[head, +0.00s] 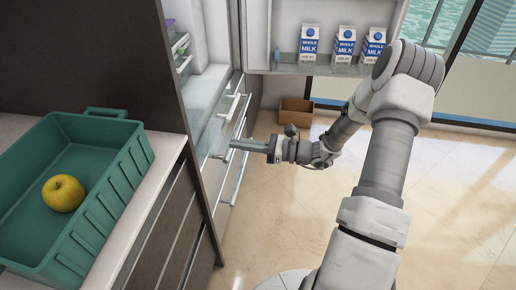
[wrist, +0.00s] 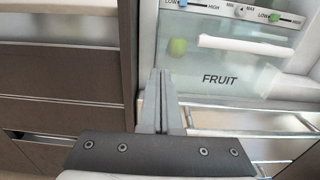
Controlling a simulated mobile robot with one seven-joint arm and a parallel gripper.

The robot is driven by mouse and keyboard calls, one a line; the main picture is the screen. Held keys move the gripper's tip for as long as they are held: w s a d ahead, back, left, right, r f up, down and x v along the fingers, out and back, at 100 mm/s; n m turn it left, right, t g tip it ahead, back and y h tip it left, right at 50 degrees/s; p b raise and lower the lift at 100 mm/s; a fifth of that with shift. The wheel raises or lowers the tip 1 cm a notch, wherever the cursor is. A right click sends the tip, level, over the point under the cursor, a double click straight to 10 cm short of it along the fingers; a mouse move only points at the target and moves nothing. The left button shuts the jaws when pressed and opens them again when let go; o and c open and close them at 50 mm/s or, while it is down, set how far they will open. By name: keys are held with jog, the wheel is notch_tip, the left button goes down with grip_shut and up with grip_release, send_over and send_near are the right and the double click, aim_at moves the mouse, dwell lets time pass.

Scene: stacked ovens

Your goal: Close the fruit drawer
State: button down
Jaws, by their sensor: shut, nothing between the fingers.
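The fruit drawer (wrist: 275,80) shows in the wrist view as a translucent front marked FRUIT, with a white bar handle (wrist: 245,43) across its upper part. A blurred green shape (wrist: 178,47) shows behind the front. In the head view the drawer (head: 208,118) is in the lower part of the open fridge; I cannot tell how far it stands out. My gripper (head: 234,146) is shut and empty, pointing left at the fridge front. In the wrist view its fingers (wrist: 160,80) overlap the drawer's lower left edge; contact cannot be told.
The fridge door (head: 312,70) stands open with several milk cartons (head: 345,45) on its shelf. A green crate (head: 125,165) with a yellow apple (head: 63,193) sits on the counter at left. A brown box (head: 295,112) is on the floor behind. Floor at right is clear.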

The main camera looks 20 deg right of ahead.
aim_at(213, 141)
jog(key=shift+b+x, duration=0.4)
jog(key=shift+x, duration=2.1)
jog(key=shift+w+a, duration=0.15)
jog(key=shift+a, duration=0.2)
jog(key=x, duration=0.8)
jog(key=shift+p, duration=0.3)
jog(key=shift+d, duration=0.2)
